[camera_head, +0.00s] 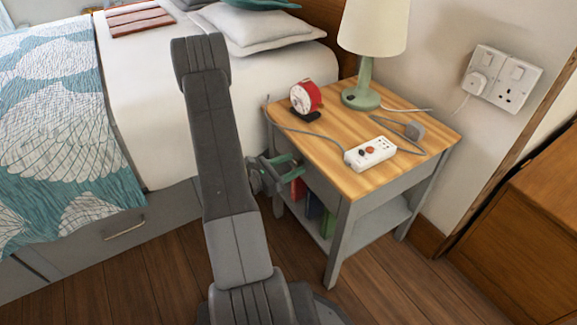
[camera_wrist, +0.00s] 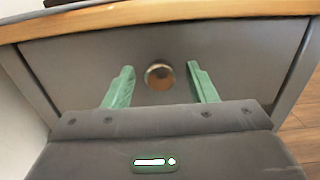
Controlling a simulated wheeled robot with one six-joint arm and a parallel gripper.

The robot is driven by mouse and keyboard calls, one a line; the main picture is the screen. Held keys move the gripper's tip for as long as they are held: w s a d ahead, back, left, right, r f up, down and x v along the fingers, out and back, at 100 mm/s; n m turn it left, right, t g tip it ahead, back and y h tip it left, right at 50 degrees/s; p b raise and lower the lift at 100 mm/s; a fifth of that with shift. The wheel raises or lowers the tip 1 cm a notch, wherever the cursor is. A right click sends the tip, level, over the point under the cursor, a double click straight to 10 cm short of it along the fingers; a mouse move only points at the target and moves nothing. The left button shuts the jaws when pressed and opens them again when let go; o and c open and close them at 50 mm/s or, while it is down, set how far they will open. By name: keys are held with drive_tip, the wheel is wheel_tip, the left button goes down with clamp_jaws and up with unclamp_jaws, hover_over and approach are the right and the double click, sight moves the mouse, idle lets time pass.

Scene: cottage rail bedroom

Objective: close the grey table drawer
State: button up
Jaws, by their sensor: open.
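The grey table (camera_head: 340,215) with a wooden top stands beside the bed. Its grey drawer front (camera_wrist: 90,65) fills much of the wrist view, with a round metal knob (camera_wrist: 159,76) in the middle. My gripper (camera_head: 287,163) is at the table's left side, just under the top's edge. In the wrist view its two green fingers (camera_wrist: 160,86) are apart, one on each side of the knob, with nothing held. I cannot tell whether they touch the drawer front.
On the tabletop (camera_head: 300,135) are a lamp (camera_head: 366,80), a red clock (camera_head: 306,97) and a white power strip (camera_head: 370,153) with a cable. Books (camera_head: 313,208) stand on the lower shelf. The bed (camera_head: 150,100) is at left, a wooden cabinet (camera_head: 530,240) at right.

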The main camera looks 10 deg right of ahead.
drive_tip(key=shift+a, duration=0.1)
drive_tip(key=p+v, duration=0.3)
drive_tip(key=v, duration=1)
drive_tip(key=shift+a, duration=0.3)
drive_tip(key=shift+s, duration=0.1)
drive_tip(key=shift+b+x, duration=1.5)
drive_tip(key=shift+x, duration=5.3)
drive_tip(key=shift+a, duration=0.1)
